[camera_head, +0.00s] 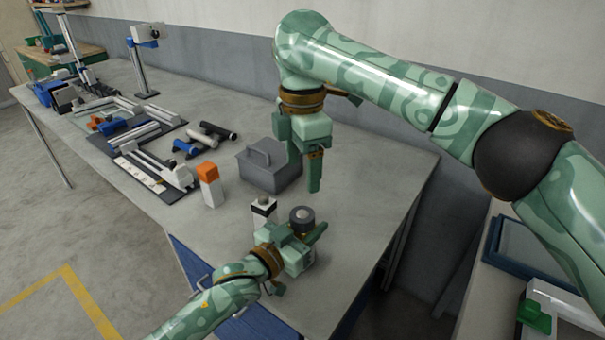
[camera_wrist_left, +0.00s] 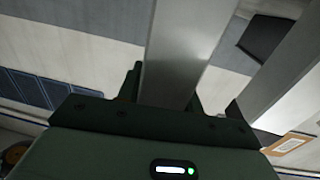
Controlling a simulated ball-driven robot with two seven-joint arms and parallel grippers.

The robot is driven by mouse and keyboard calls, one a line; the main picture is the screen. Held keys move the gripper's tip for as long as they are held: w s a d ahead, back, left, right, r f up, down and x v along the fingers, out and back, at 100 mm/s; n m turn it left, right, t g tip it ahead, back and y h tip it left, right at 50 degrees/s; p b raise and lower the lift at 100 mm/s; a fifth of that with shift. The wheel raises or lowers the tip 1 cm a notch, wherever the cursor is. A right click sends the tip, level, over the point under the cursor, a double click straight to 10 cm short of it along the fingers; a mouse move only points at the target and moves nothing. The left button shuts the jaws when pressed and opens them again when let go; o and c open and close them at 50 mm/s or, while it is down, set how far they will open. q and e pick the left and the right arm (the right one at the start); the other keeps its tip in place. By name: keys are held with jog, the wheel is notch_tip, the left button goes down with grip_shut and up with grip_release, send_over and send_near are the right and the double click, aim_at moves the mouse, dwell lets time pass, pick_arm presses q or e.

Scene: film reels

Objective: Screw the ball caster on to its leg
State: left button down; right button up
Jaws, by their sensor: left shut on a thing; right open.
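My left gripper (camera_head: 306,236) is low at the front of the bench, shut on a pale grey metal bar (camera_wrist_left: 182,50) that stands between its jaws in the left wrist view. A dark round part (camera_head: 302,216) with a lighter centre shows right above these jaws; it may be the ball caster, but whether it sits on the held bar is unclear. A white post with a black band and small round top (camera_head: 263,208) stands just behind and left of the jaws. My right gripper (camera_head: 304,172) is open, empty and pointing down, above and behind the dark round part.
A grey box with a handle (camera_head: 268,168) and a white block with an orange top (camera_head: 208,186) stand behind. Black and blue cylinders (camera_head: 205,137) and trays of parts lie farther left. A second bar (camera_wrist_left: 280,75) is close in the left wrist view. The bench's right side is clear.

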pick_arm(q)
jog(key=c, duration=0.9)
grip_release()
jog(key=shift+o, duration=0.2)
jog(key=p+v, duration=0.3)
jog(key=v, duration=1.3)
jog(key=shift+p, duration=0.4)
jog(key=shift+s+a, duration=0.1)
jog(key=shift+s, duration=0.05)
